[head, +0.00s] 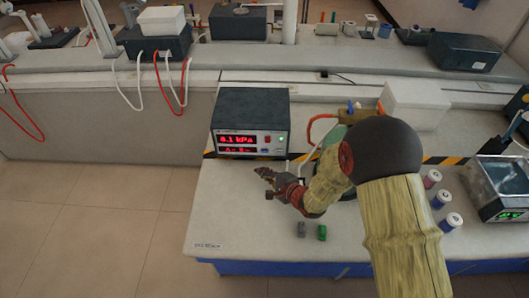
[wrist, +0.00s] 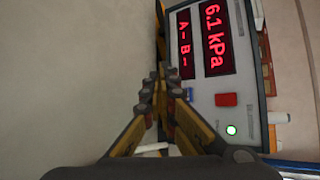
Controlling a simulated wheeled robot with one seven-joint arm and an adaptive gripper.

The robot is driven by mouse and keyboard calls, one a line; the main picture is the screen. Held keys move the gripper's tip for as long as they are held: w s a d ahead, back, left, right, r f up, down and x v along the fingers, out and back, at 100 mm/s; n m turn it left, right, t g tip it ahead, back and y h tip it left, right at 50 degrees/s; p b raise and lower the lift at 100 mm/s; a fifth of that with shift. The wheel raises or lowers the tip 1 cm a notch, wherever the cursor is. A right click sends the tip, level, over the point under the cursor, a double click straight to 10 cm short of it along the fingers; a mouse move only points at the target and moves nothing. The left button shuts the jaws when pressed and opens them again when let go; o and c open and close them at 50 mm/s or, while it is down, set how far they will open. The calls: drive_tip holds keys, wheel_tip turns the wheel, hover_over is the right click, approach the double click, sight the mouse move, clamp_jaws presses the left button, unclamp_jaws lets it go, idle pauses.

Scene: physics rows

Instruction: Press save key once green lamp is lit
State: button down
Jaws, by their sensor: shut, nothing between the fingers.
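The dark instrument box (head: 250,103) stands on the bench with its pale front panel facing me. Its red display reads 6.1 kPa above a line "A- B-", also clear in the wrist view (wrist: 216,38). The green lamp (wrist: 231,130) glows bright on the panel. A red key (wrist: 226,99) sits between display and lamp, and a small blue key (wrist: 187,94) lies beside it. The key labels are too small to read, so I cannot tell which is save. My gripper (head: 264,173) is shut and empty, in front of the panel and apart from it.
Two small blocks, one grey (head: 301,229) and one green (head: 322,232), lie near the bench's front edge. A white box (head: 414,103) stands behind my arm. Several small jars and a scale (head: 500,190) are at the right. Bench left of my gripper is clear.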

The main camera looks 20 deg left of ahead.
sight(265, 151)
drive_tip(key=shift+w+a, duration=0.25)
drive_tip(key=shift+w, duration=0.8)
drive_tip(key=shift+w+a, duration=0.25)
drive_tip(key=shift+w, duration=0.75)
drive_tip(key=shift+w+a, duration=0.25)
drive_tip(key=shift+w, duration=0.8)
drive_tip(key=shift+w, duration=0.15)
drive_tip(key=shift+w+a+p, duration=0.1)
drive_tip(key=shift+w+p, duration=0.15)
drive_tip(key=shift+p, duration=0.1)
